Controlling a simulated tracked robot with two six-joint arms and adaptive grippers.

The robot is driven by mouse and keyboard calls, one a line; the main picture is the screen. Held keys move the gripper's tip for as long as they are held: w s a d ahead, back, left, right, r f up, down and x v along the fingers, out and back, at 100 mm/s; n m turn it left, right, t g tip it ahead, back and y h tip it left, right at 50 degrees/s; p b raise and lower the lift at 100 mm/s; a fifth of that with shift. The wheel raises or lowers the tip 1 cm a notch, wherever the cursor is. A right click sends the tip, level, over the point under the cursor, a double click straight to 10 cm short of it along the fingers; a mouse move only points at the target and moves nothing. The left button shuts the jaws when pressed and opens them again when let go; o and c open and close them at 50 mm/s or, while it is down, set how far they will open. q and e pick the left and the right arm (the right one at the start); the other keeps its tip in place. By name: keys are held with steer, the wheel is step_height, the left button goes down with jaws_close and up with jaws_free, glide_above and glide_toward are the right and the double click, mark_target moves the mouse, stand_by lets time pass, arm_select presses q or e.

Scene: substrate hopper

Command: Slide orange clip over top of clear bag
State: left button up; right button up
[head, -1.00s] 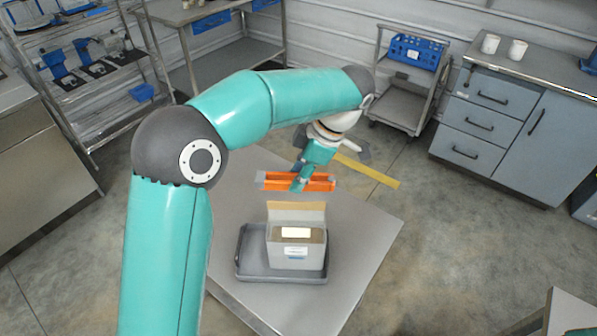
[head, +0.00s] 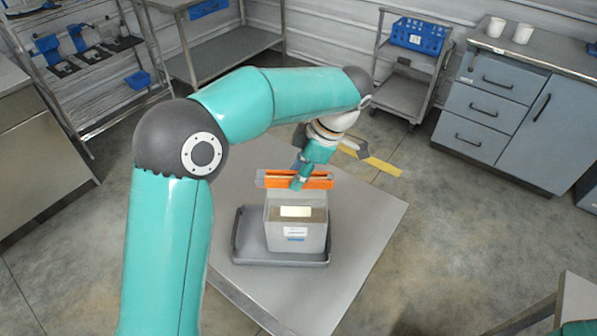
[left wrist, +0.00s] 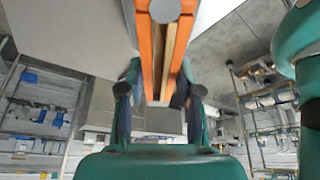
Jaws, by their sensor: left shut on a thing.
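The orange clip (head: 320,182) is a long bar held level in my left gripper (head: 301,180). The gripper is shut on it near the middle; the clip also shows between the fingers in the left wrist view (left wrist: 145,50). The clear bag (head: 300,232) stands upright with brown contents and a pale label on its front. The clip is at the bag's top edge at the back and hides that edge. I cannot tell whether the bag's top is inside the clip's slot. My right gripper is not in view.
The bag stands in a dark grey tray (head: 244,250) on a grey metal table (head: 362,235). The table is clear to the right. A cart with a blue basket (head: 418,36) and a drawer cabinet (head: 497,105) stand behind on the right.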

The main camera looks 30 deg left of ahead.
arm_select(q)
steer(key=shift+d, duration=0.2)
stand_by(0.6)
steer(key=o, duration=1.7)
steer(key=shift+r+p, duration=2.6)
steer(key=shift+r, duration=0.9)
